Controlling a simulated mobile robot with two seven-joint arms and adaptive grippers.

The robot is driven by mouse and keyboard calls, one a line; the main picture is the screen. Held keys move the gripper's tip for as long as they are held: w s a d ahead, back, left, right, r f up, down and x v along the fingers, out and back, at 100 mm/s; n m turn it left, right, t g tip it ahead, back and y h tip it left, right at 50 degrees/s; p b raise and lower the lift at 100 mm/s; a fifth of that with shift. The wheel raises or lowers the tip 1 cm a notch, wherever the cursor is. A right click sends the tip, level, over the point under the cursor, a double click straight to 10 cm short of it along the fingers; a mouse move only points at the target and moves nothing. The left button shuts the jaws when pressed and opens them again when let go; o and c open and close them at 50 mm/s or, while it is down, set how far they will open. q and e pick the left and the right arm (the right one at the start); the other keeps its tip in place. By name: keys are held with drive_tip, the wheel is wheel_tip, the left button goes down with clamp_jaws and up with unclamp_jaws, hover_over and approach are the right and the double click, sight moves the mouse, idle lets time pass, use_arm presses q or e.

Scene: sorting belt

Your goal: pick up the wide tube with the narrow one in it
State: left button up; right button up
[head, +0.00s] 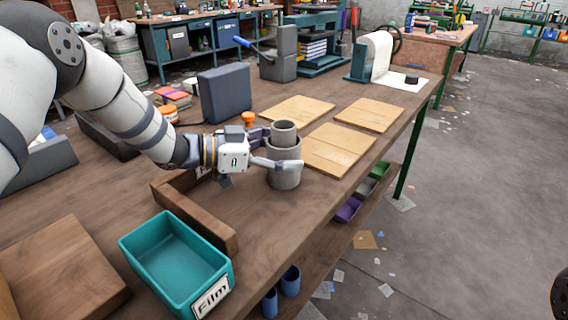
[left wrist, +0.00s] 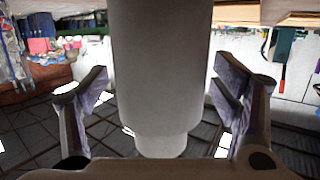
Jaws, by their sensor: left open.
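The wide grey tube (head: 285,179) stands upright on the wooden bench, with the narrow grey tube (head: 285,136) standing in it and sticking out of its top. My left gripper (head: 283,151) is open, with one finger on the far side of the wide tube and one on the near side. In the left wrist view the wide tube (left wrist: 160,60) fills the space between the fingers of my left gripper (left wrist: 160,84), with gaps on both sides. The narrow tube (left wrist: 160,146) shows below it there. My right gripper is out of view.
Wooden boards (head: 338,149) lie just right of the tubes. A teal bin (head: 133,255) labelled Film and a low wooden rail (head: 200,217) are in front. An orange knob (head: 248,118) and a dark grey block (head: 224,94) stand behind. The bench's right edge is close.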

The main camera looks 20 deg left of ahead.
use_arm(q)
drive_tip(key=c, duration=1.2)
drive_tip(key=shift+r, duration=0.1)
drive_tip(key=shift+c, duration=0.2)
